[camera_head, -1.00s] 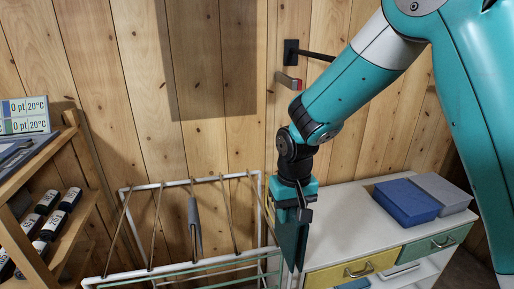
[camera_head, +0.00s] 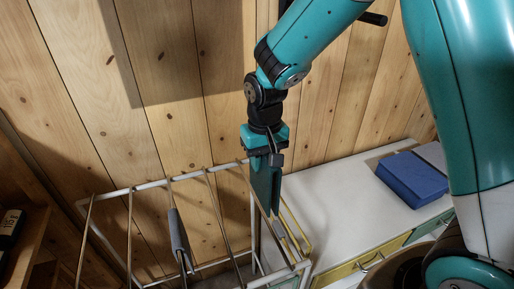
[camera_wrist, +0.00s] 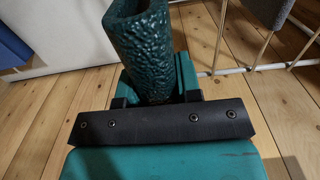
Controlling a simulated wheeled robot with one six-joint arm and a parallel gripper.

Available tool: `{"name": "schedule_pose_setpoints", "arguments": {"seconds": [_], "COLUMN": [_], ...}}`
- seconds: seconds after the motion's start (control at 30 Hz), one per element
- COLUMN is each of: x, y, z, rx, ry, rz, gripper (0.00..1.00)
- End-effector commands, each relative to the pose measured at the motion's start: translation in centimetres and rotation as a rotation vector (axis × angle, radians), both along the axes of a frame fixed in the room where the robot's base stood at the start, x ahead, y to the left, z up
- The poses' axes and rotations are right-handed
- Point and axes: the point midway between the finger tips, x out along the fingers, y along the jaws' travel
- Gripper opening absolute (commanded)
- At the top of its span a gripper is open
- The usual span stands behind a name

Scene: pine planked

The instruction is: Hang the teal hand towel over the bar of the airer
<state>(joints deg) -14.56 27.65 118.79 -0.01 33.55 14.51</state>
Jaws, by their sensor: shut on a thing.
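My gripper (camera_head: 266,160) is shut on the teal hand towel (camera_head: 267,190), which hangs down from it as a narrow dark teal strip. In the wrist view the towel (camera_wrist: 139,45) shows as a folded, textured dark teal roll held at the jaws. The airer (camera_head: 150,186) is a white frame with several thin brown bars, in the lower middle of the head view. The towel hangs at the airer's right side, in front of its right end in the picture. I cannot tell whether it touches a bar. A grey cloth (camera_head: 179,236) hangs over one middle bar.
A white-topped cabinet (camera_head: 335,205) with yellow and green drawers stands right of the airer. A blue folded stack (camera_head: 412,180) and a grey one lie on it. A wooden shelf (camera_head: 28,235) with bottles is at far left. The plank wall is close behind.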

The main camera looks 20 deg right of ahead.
Motion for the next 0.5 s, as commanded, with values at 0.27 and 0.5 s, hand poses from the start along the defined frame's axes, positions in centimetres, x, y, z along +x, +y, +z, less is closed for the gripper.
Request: {"name": "schedule_pose_setpoints", "arguments": {"seconds": [0.27, 0.5], "x": [0.0, -0.26], "y": [0.19, 0.05], "z": [0.01, -0.46], "rx": [0.0, -0.001], "ry": [0.0, 0.001], "rz": [0.003, 0.001], "gripper": [0.19, 0.19]}}
